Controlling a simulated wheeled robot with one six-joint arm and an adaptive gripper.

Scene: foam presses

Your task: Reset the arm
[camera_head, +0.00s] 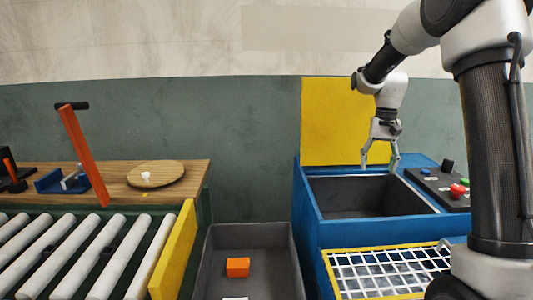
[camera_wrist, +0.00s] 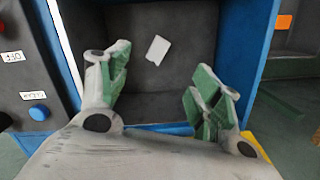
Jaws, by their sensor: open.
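My gripper (camera_head: 380,158) hangs from my arm over the open chamber of the blue press (camera_head: 310,222) in the head view. Its fingers are apart with nothing between them. In the wrist view my gripper (camera_wrist: 158,95) shows two fingers with green pads, spread wide. Beyond them is the dark inside of the chamber (camera_wrist: 190,60). A small white piece (camera_wrist: 158,49) lies in there.
The yellow lid (camera_head: 335,120) stands raised behind the chamber. A control panel (camera_head: 432,183) with a red button is at right. A grey bin (camera_head: 215,250) holds an orange block (camera_head: 238,267). A roller conveyor (camera_head: 75,255) and wooden table (camera_head: 195,172) are left.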

